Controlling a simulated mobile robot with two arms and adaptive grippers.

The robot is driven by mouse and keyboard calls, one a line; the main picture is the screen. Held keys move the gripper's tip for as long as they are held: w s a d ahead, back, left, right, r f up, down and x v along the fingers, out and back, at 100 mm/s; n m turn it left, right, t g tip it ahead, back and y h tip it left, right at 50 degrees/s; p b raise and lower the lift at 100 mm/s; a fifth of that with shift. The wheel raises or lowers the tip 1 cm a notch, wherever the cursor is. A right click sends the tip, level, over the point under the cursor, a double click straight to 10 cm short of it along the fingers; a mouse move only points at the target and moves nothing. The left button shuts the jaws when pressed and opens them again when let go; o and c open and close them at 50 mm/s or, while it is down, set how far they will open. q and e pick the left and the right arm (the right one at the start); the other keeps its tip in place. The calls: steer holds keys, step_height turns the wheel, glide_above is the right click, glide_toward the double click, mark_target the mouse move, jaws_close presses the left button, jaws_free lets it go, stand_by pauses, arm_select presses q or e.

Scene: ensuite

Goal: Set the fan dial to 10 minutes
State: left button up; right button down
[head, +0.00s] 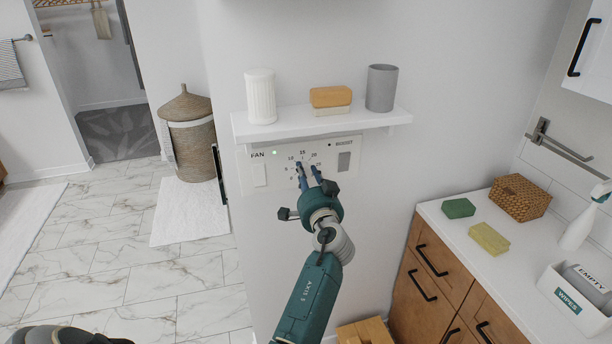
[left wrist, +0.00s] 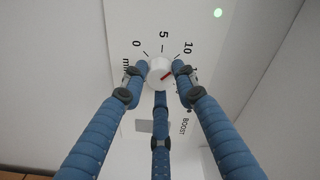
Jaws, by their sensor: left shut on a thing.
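The fan panel (head: 285,180) is a white plate on the wall under a shelf, marked FAN and BOOST, with a minute scale. In the left wrist view the white round dial (left wrist: 159,68) has a red pointer mark on its right side, slanting up to the right on the 10 side of the scale. The exact value is hard to tell, as a finger partly covers the numbers past 10. My left gripper (head: 310,174) is shut on the dial; in the left wrist view its blue fingers (left wrist: 159,78) surround the knob. My right gripper is not in view.
The shelf (head: 320,121) just above the panel holds a white ribbed cup (head: 261,97), soap bars (head: 330,97) and a grey cup (head: 381,88). A counter (head: 475,250) with sponges, a basket and a wipes box stands right. Open floor and a wicker hamper (head: 190,135) are left.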

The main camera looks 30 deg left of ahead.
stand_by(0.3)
arm_select(q)
steer(key=o, duration=1.1)
steer(key=shift+a, duration=0.1)
steer(key=shift+o, duration=0.2)
step_height(320, 180, up, 10)
steer(key=shift+w+f, duration=0.1)
steer(key=shift+f, duration=0.05)
